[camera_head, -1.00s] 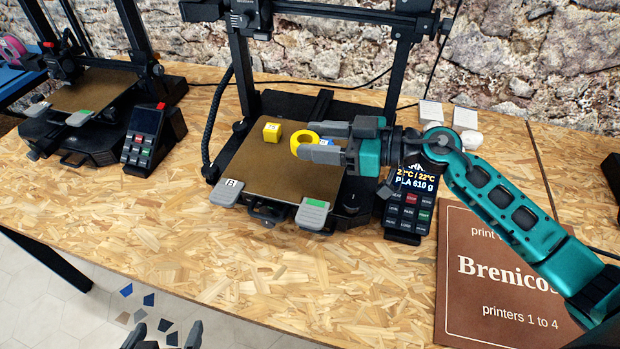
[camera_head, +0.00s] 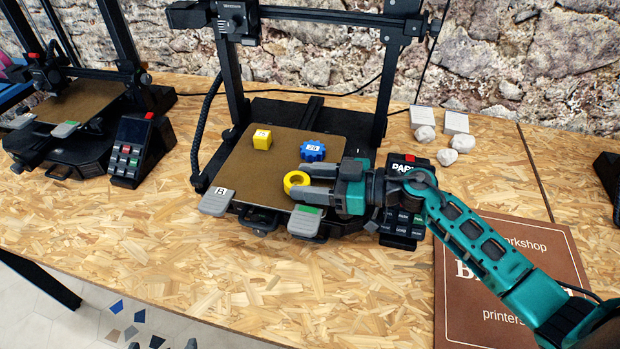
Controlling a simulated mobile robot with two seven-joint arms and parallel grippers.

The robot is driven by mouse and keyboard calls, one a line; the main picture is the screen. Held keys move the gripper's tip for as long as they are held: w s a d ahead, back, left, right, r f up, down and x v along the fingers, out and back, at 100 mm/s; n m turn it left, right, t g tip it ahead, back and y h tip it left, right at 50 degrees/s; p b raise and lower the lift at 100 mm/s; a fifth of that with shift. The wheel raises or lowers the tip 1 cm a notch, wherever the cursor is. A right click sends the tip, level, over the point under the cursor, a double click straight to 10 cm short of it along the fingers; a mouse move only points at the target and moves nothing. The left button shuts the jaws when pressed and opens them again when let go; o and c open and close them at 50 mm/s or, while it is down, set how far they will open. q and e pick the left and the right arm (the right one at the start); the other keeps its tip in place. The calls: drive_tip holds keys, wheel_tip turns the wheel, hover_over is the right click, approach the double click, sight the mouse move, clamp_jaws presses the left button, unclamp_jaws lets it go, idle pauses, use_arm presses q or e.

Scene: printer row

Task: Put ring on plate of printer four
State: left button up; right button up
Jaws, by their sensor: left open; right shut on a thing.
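A yellow ring (camera_head: 291,186) is held in my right gripper (camera_head: 308,184), which is shut on it. The ring is over the front right part of the brown plate (camera_head: 240,179) of the middle printer; I cannot tell whether it touches the plate. The printer's number is not readable. Only the fingertips of my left gripper (camera_head: 163,345) show at the bottom edge, open and far from the plate.
The printer's control box (camera_head: 401,228) is partly hidden behind my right arm. Grey clips (camera_head: 215,202) grip the plate's front edge. Another printer (camera_head: 85,100) stands at left. A brown sign (camera_head: 520,240) lies at right. The front of the table is clear.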

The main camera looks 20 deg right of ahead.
drive_tip(key=o, duration=1)
drive_tip(key=shift+f, duration=0.1)
